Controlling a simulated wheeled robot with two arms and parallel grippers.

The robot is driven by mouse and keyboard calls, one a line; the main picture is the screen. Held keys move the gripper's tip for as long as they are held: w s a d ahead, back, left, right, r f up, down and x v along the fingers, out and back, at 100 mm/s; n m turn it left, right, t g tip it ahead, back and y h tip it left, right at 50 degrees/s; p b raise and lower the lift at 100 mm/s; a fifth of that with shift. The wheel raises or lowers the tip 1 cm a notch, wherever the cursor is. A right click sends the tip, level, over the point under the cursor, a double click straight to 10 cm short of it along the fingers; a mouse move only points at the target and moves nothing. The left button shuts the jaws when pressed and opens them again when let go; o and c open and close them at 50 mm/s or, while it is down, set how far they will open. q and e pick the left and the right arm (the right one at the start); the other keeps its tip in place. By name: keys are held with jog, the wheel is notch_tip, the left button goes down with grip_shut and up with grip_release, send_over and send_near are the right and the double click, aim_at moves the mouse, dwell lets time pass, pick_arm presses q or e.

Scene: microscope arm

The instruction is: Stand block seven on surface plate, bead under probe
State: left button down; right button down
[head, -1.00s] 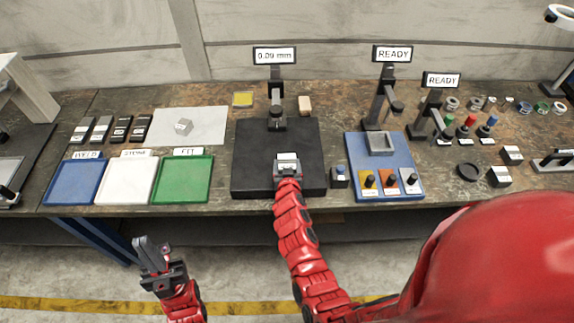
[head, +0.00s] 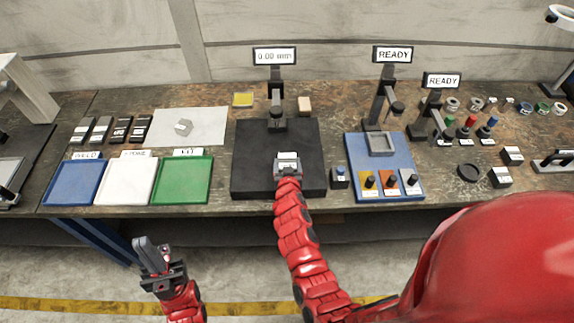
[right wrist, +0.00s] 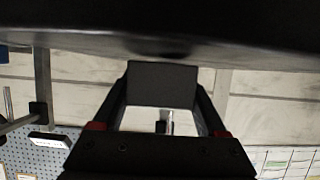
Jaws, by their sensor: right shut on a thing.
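The black surface plate (head: 250,178) lies mid-bench, with the probe (head: 278,112) on its stand at the back. The stand's display (head: 274,56) reads 0.00 mm. My right gripper (head: 287,160) is low over the plate, in front of the probe. In the right wrist view, the right gripper (right wrist: 162,100) is shut on a dark grey block (right wrist: 162,84). Its number and bead cannot be made out. The head view does not clearly show the block or whether it touches the plate. My left gripper (head: 156,252) is open and empty, in front of the bench.
Blue (head: 72,186), white (head: 125,183) and green (head: 182,183) trays line the front left. Several small blocks (head: 110,129) stand behind them, beside a pale sheet (head: 205,122) with a grey piece. A blue fixture (head: 365,160) and a small block (head: 339,178) stand right of the plate.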

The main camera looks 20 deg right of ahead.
jog(key=shift+w+r, duration=0.1)
jog(key=shift+r, duration=0.85)
jog(key=shift+a+r+b, duration=0.1)
jog(key=shift+r+b, duration=0.2)
jog(key=shift+r, duration=0.2)
jog(key=s+a+r+n+y+b, duration=0.1)
jog(key=s+a+r+b, duration=0.1)
jog(key=s+b, duration=0.6)
jog(key=s+a, duration=0.1)
jog(key=s, duration=0.3)
jog(key=shift+s+t, duration=0.3)
jog(key=shift+s, duration=0.05)
jog(key=shift+f, duration=0.1)
